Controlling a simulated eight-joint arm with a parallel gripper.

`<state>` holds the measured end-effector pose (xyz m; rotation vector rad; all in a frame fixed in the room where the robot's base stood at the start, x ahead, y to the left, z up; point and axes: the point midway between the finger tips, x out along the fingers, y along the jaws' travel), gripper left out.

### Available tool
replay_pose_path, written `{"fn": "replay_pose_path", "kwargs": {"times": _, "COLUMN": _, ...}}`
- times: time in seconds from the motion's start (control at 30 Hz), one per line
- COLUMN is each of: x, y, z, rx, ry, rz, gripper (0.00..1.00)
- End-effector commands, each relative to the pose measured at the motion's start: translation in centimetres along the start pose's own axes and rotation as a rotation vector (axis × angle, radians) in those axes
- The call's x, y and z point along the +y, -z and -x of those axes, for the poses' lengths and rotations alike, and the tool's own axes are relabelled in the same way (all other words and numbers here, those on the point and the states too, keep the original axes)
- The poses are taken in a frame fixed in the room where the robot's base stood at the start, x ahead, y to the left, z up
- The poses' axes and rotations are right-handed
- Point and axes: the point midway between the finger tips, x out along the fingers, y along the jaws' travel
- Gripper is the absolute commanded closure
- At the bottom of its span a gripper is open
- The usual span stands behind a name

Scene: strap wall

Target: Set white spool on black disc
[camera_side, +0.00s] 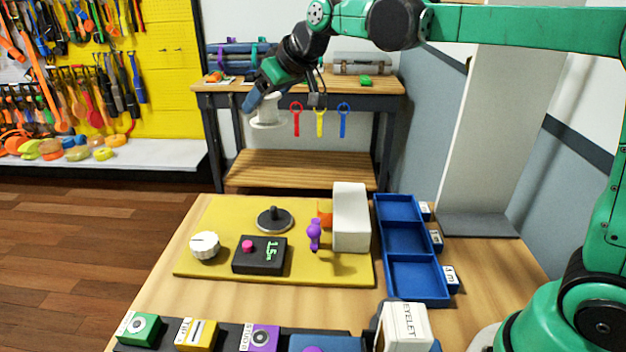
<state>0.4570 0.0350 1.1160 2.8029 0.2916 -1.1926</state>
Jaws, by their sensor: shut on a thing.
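The white spool (267,116) hangs in the air above the work table, in front of the back bench. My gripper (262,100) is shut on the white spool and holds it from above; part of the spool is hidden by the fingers. The black disc (275,219) lies on the yellow mat (215,275), with a short upright post at its middle. The disc is bare. The spool is well above it in the picture and apart from it.
On the mat are a white knob (205,245), a black box with a green display (260,262), a purple piece (314,235) and a white block (350,218). A blue tray (408,238) stands to the right. Labelled boxes line the front edge, including a white EYELET box (405,327).

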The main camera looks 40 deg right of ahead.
Motion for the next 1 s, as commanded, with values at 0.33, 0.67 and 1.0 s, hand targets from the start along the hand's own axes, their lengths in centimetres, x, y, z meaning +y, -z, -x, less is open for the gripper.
{"fn": "replay_pose_path", "kwargs": {"times": 0.33, "x": -1.7, "y": 6.2, "z": -5.9, "rx": 0.008, "ry": 0.124, "rz": 0.124, "gripper": 0.91}}
{"fn": "replay_pose_path", "kwargs": {"times": 0.67, "x": -2.9, "y": 7.2, "z": -8.5, "rx": 0.018, "ry": 0.183, "rz": 0.185, "gripper": 0.91}}
{"fn": "replay_pose_path", "kwargs": {"times": 1.0, "x": -2.9, "y": 7.2, "z": -8.7, "rx": 0.019, "ry": 0.186, "rz": 0.189, "gripper": 0.91}}
